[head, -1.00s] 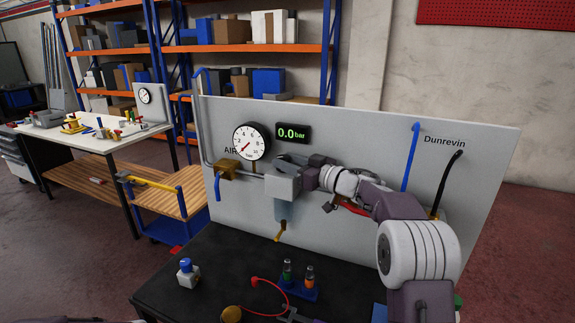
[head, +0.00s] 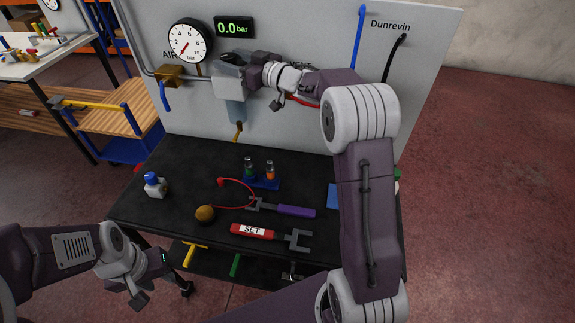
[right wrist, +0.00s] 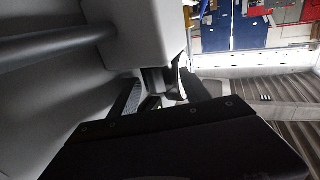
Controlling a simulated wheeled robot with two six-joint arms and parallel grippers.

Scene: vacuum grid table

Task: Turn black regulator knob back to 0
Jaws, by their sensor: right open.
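The regulator (head: 229,84) is a light grey block with a grey-blue bowl below it, mounted on the upright panel. My right gripper (head: 238,66) is open at the block's upper right, with its dark fingers close to the block's top. The black knob is not clearly distinguishable from the dark fingers there. In the right wrist view, the pale block (right wrist: 145,35) fills the upper middle, and my open right gripper (right wrist: 160,95) has fingers on either side of a dark part. Contact is unclear. The round gauge (head: 190,42) has a red needle pointing lower left. The digital display (head: 235,27) reads 0.0 bar. My left gripper (head: 145,285) hangs at lower left, away from the panel.
The black bench top (head: 190,160) holds a blue-capped bottle (head: 155,185), a vial rack (head: 264,182), a brown ball (head: 205,214), a purple-handled tool (head: 295,211) and a red SET wrench (head: 268,235). A brass valve (head: 168,75) sits left of the regulator. My right arm covers the bench's right side.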

